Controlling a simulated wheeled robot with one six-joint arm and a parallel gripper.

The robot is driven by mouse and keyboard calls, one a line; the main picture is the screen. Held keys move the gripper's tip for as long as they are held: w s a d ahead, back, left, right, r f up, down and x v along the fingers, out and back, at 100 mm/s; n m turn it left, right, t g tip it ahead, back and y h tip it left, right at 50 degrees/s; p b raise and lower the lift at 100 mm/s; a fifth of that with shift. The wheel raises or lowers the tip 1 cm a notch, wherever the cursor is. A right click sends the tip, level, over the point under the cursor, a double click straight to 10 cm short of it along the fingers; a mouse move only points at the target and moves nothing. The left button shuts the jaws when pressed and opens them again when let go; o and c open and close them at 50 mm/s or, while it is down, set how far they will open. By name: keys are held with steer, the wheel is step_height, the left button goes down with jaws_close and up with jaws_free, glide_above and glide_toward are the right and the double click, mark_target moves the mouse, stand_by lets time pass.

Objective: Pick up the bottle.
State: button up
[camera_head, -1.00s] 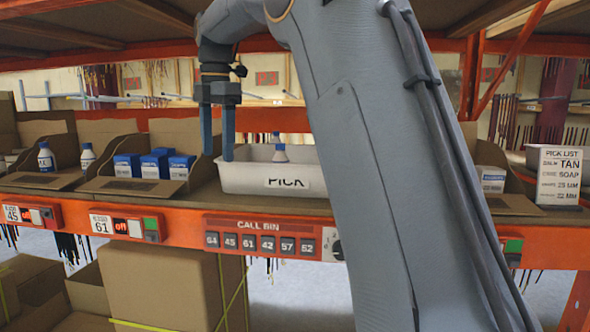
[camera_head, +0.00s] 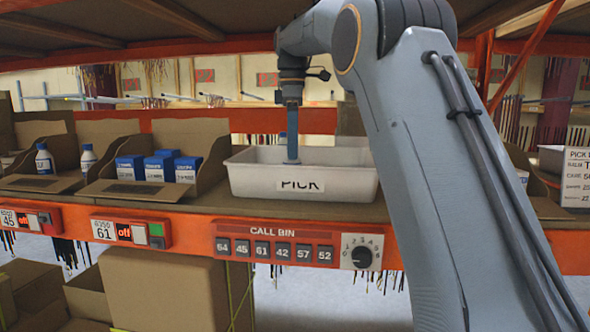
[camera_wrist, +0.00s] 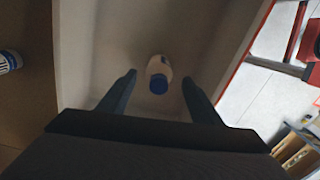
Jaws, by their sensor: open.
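My gripper (camera_head: 292,147) reaches down into the white PICK bin (camera_head: 247,182) on the shelf. In the wrist view my gripper (camera_wrist: 158,88) is open, its two dark fingers spread apart. In the head view this bottle is mostly hidden behind the fingers and the bin's front wall.
Several blue boxes (camera_head: 160,167) stand in the tray left of the bin. The orange shelf beam (camera_head: 190,232) runs along the front, with a wooden shelf overhead.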

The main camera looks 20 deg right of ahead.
mark_target(292, 162)
steer(key=shift+w+f+p, duration=0.1)
steer(key=shift+f+p, duration=1.15)
steer(key=shift+f, duration=1.25)
steer(key=c, duration=1.2)
steer(key=shift+r, duration=0.15)
